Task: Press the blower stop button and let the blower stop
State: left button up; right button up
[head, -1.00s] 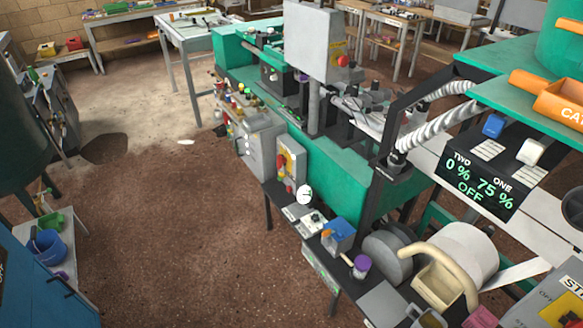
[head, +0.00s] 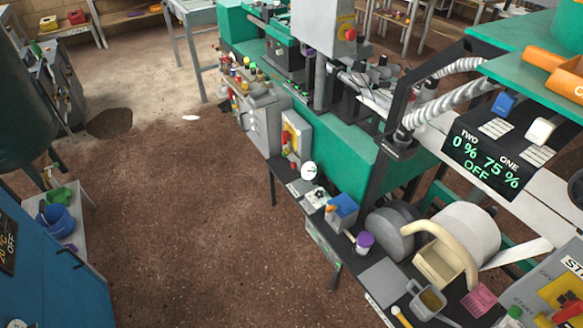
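No control in view carries a readable blower label, so I cannot tell which one is the blower stop button. A red button (head: 350,34) on yellow sits on a grey box at the top. A grey box with a yellow plate (head: 291,136) and red control stands mid-view. A black display (head: 482,166) reads TWO 0 %, ONE 75 %, OFF. Neither gripper is in view.
A dark bench (head: 378,278) holds a purple-lidded jar (head: 363,242), a blue box (head: 342,209) and a grey mug (head: 428,299). A green machine (head: 340,150) stands behind. A blue cabinet (head: 75,285) is at the lower left. The brown floor (head: 200,220) between is clear.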

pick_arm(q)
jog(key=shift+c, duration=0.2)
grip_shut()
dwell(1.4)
